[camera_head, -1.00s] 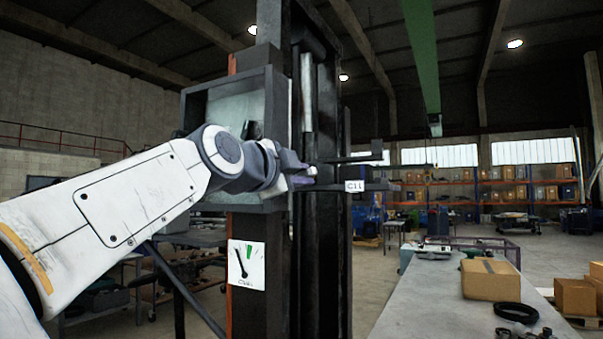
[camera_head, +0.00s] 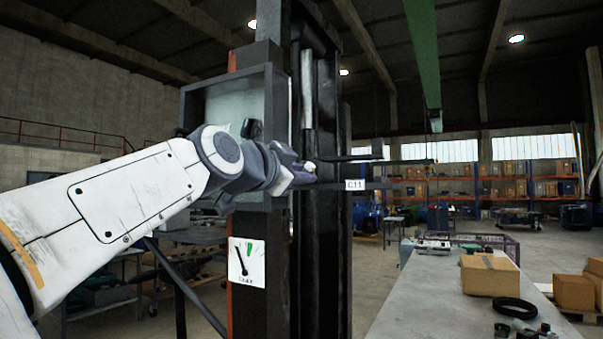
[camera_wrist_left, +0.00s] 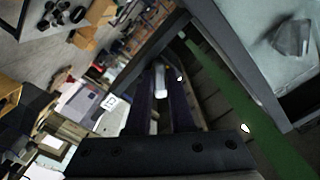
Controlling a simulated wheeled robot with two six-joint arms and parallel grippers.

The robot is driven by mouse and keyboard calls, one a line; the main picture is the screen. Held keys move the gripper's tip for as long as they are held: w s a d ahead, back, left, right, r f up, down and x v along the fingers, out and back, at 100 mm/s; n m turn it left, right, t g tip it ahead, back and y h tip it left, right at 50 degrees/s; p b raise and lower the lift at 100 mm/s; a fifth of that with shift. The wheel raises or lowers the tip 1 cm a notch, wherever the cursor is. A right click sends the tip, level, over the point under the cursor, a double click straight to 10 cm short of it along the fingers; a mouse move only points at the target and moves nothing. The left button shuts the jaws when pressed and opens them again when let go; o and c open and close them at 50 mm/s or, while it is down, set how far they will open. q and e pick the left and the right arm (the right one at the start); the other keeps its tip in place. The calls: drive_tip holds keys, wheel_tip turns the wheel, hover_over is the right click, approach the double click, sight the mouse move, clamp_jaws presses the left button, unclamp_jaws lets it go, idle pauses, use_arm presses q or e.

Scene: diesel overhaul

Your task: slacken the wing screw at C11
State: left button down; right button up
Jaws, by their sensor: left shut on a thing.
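The white C11 label (camera_head: 355,185) hangs on a dark bar beside the black upright; it also shows in the left wrist view (camera_wrist_left: 110,102). My left gripper (camera_head: 307,172) is at the upright, just left of the label. In the left wrist view its two dark fingers (camera_wrist_left: 160,108) are shut on a small pale piece (camera_wrist_left: 159,80), which appears to be the wing screw. The fingers hide most of the screw, so its wing angle cannot be told. My right gripper is not in view.
A dark open-fronted box (camera_head: 232,95) is fixed to the column behind my left arm. A gauge card (camera_head: 246,262) is below it. A grey bench (camera_head: 425,300) at right carries a cardboard box (camera_head: 490,275) and a black ring (camera_head: 515,308).

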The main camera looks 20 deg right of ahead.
use_arm(q)
drive_tip(key=shift+f+n+p, duration=0.15)
drive_tip(key=shift+n+p, duration=0.3)
drive_tip(key=shift+n, duration=1.95)
drive_tip(key=n+p, duration=0.1)
drive_tip(key=n, duration=0.4)
